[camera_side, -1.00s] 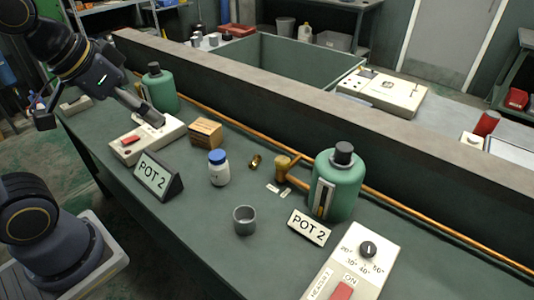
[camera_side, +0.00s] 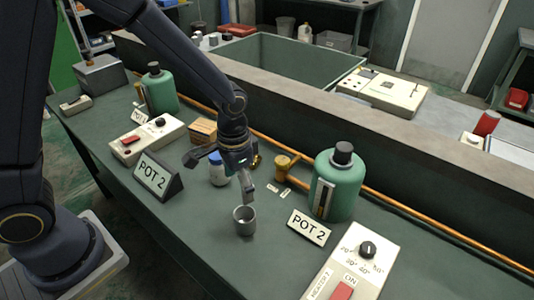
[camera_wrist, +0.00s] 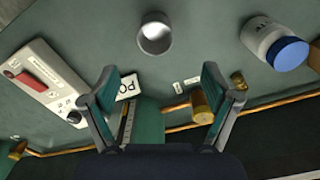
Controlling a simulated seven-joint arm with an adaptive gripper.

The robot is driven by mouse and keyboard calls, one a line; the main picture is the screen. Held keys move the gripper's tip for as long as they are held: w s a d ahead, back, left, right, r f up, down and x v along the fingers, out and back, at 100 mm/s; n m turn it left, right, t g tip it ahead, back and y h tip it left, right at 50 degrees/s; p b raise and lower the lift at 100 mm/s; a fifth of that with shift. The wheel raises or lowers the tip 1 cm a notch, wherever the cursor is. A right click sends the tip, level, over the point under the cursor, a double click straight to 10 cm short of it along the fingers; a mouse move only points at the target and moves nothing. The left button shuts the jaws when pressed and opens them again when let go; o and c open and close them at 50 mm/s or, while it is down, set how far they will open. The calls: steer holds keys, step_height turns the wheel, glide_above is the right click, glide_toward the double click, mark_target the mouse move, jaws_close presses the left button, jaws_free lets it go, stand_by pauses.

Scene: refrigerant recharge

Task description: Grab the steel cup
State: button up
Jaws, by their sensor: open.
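My gripper (camera_side: 222,172) is above the bench, a little behind and above the cup in the side view. In the wrist view my gripper (camera_wrist: 160,92) has its two fingers spread wide with nothing between them. Whether a finger touches the cup is hard to tell from the side, but the wrist view shows a gap.
A blue-capped white bottle (camera_side: 219,168) stands left of the cup, partly behind my gripper. A green tank (camera_side: 338,185), a POT 2 sign (camera_side: 309,227) and a heater box (camera_side: 352,262) stand to the right. Bench in front of the cup is clear.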

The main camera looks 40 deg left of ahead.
glide_toward(244, 217)
steer(key=shift+s+d+f, duration=0.25)
steer(key=shift+s+d, duration=0.05)
steer(key=shift+s, duration=0.15)
steer(key=shift+s+d+f, duration=0.25)
steer(key=shift+s, duration=0.2)
steer(key=f, duration=0.5)
steer(key=shift+d+f, duration=0.15)
steer(key=shift+d, duration=0.25)
steer(key=c, duration=1.3)
steer(key=shift+o, duration=0.2)
